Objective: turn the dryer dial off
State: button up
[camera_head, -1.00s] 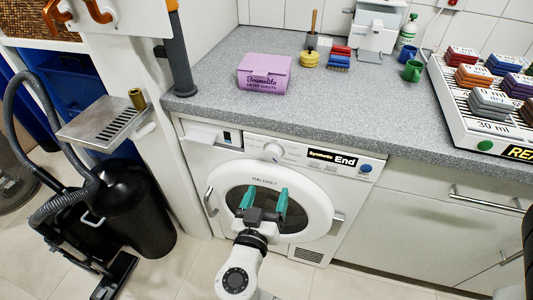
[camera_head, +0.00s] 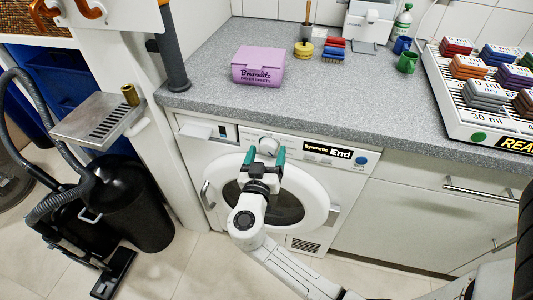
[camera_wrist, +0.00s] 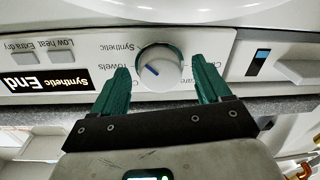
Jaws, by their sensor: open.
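The dryer dial (camera_head: 268,145) is a round pale knob on the control panel of the white front-loading dryer (camera_head: 327,190). In the wrist view the dial (camera_wrist: 160,68) has a blue pointer mark and printed labels around it, seen upside down. My gripper (camera_head: 265,156) is in front of the panel at the dial. Its teal fingers are open, one on each side of the dial in the wrist view (camera_wrist: 163,85). I cannot tell whether they touch it. The display (camera_head: 328,153) reads "Synthetic End".
A blue button (camera_head: 361,160) is right of the display. A grey worktop (camera_head: 330,100) overhangs the panel and holds a purple box (camera_head: 258,66). A black vacuum cleaner (camera_head: 130,205) stands on the left. Cabinet drawers (camera_head: 420,210) are on the right.

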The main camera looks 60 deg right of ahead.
jog(key=c, duration=1)
jog(key=shift+c, duration=0.2)
